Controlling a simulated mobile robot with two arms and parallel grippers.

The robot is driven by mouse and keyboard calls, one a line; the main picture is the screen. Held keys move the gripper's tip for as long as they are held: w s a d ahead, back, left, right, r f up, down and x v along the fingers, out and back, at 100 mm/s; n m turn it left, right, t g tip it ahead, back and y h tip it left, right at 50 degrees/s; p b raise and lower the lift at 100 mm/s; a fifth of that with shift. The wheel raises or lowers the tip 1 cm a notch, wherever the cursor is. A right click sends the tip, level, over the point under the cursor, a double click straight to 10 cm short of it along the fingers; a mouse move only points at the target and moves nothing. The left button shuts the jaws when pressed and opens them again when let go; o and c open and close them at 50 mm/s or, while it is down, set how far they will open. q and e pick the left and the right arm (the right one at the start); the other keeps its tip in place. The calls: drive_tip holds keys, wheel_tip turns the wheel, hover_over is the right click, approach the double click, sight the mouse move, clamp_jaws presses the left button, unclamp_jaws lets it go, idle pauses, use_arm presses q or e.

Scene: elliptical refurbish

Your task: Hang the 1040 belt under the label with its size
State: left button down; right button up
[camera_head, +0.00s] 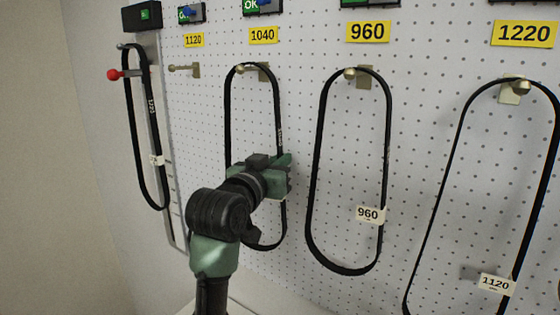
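The yellow 1040 label (263,35) is on the pegboard, with a hook (262,71) below it. A black belt (228,115) hangs from this hook as a long loop; no size can be read on it, and its middle is partly hidden by my arm. My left gripper (285,172), green and black, is in front of this belt at its right strand. I cannot tell whether its fingers are open or hold the belt. My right gripper is not in view.
The hook (185,70) under the 1120 label (194,41) is empty. A belt tagged 960 (368,215) hangs under the 960 label. Another belt (136,130) hangs far left by a red-knobbed peg (114,75).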

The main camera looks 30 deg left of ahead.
use_arm(q)
drive_tip(key=shift+f, duration=0.2)
drive_tip(key=c, duration=1.8)
unclamp_jaws()
drive_tip(key=shift+o, duration=1.3)
drive_tip(key=shift+a, duration=0.2)
